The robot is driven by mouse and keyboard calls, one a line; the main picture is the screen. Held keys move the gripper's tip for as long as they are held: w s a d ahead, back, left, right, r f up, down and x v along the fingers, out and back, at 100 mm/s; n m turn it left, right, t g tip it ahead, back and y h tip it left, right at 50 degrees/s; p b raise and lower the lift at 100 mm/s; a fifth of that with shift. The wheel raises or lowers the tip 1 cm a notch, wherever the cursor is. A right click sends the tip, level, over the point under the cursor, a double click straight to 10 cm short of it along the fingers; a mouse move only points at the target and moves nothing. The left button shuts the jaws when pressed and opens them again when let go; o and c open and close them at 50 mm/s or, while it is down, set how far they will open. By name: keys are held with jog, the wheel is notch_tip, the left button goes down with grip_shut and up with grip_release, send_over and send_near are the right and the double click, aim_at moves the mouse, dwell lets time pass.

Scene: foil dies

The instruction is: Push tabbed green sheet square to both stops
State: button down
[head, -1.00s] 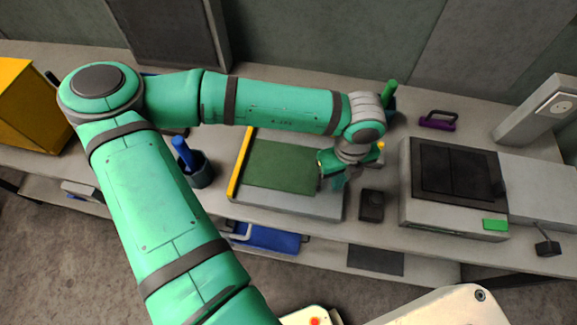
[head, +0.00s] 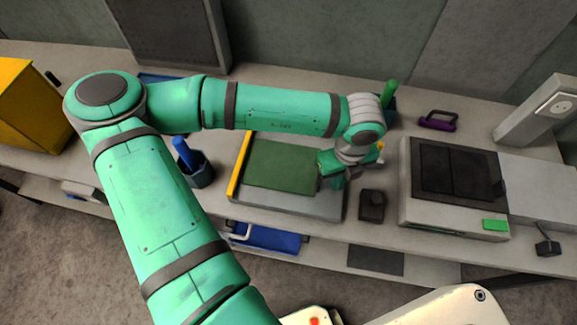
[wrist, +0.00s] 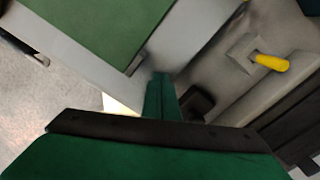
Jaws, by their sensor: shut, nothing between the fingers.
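The green sheet (head: 280,167) lies flat on a pale grey plate (head: 290,207). A yellow bar (head: 238,166) runs along the plate's left edge, close to the sheet's left side. My forearm hides the far edge of the plate, so a stop there cannot be seen. My gripper (head: 338,181) is shut and empty, low at the sheet's right edge. In the wrist view the sheet (wrist: 98,28) ends in a corner just left of my shut fingers (wrist: 161,92). Whether they touch it, I cannot tell. A small dark piece at that corner may be the tab.
A dark block (head: 371,205) stands just right of my gripper, and a grey machine (head: 452,185) farther right. A cup with blue handles (head: 197,169) stands left of the plate. A purple-handled tool (head: 437,121) lies behind.

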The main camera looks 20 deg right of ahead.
jog(key=shift+a, duration=0.1)
jog(key=shift+w+a, duration=0.5)
jog(key=shift+a, duration=0.2)
jog(key=shift+w+a, duration=0.45)
jog(key=shift+a, duration=0.25)
jog(key=shift+s+d, duration=0.3)
jog(key=shift+d, duration=0.15)
notch_tip(320, 180, up, 8)
dwell(0.8)
